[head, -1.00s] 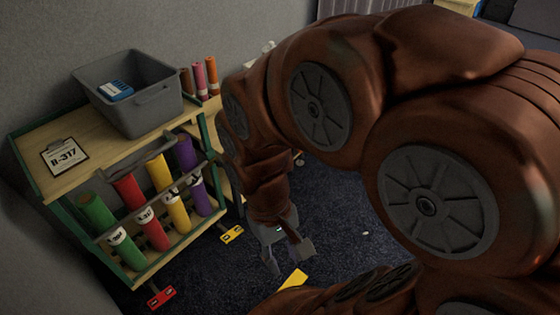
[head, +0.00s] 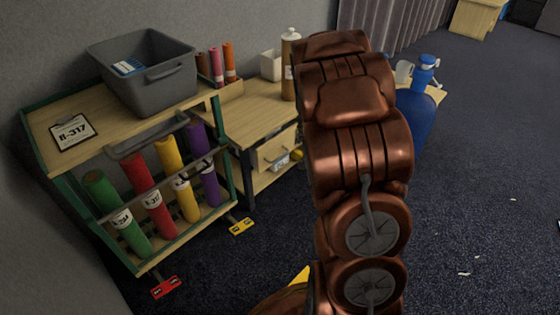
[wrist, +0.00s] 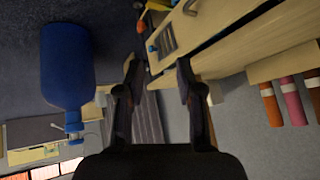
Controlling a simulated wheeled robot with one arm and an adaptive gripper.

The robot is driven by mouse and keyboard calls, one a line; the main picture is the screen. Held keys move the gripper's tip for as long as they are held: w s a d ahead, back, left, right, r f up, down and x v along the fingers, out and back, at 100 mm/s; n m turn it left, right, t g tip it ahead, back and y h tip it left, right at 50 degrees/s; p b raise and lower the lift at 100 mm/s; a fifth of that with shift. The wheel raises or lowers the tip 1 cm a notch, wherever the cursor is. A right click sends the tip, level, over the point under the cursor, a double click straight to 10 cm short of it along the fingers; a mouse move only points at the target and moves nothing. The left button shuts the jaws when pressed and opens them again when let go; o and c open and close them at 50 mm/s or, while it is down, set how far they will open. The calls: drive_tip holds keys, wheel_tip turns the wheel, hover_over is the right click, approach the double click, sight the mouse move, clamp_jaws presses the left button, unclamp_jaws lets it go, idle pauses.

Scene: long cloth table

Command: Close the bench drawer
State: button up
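The bench (head: 255,105) stands against the wall in the head view, right of the tube rack. Its pale wooden drawer front (head: 275,150) shows under the top, with a small handle; my arm covers the area to its right. How far the drawer sticks out is not clear. In the wrist view, which is turned over, the pale bench front (wrist: 195,25) lies beyond the fingertips, with a dark gap along the top's edge. My gripper (wrist: 157,72) is open and empty, fingers apart, not visibly touching the bench. In the head view it is hidden behind my arm.
The tube rack (head: 145,250) with a grey bin (head: 150,88) on top stands left of the bench. A bottle (head: 290,65) stands on the bench. A big blue bottle (head: 415,120) is right of my arm, also in the wrist view (wrist: 65,70).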

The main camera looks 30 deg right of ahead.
drive_tip(key=w+d+f+m+t+y+b, duration=0.25)
drive_tip(key=w+f+t, duration=0.2)
drive_tip(key=f, duration=0.45)
drive_tip(key=m+t+y+b, duration=0.2)
drive_tip(key=m+t+y, duration=0.1)
drive_tip(key=t+y, duration=0.15)
approach(280, 157)
drive_tip(key=w, duration=0.3)
drive_tip(key=shift+m+y, duration=0.25)
drive_tip(key=shift+y, duration=0.15)
drive_tip(key=shift+f+b+x, duration=0.15)
drive_tip(key=shift+b+x, duration=0.35)
drive_tip(key=shift+x, duration=0.75)
drive_tip(key=shift+f+b+x, duration=0.15)
drive_tip(key=shift+b+x, duration=0.4)
drive_tip(key=shift+x, duration=0.7)
drive_tip(key=shift+f+b+x, duration=0.2)
drive_tip(key=shift+b+x, duration=0.3)
drive_tip(key=shift+x, duration=0.75)
drive_tip(key=shift+d, duration=0.1)
clamp_jaws()
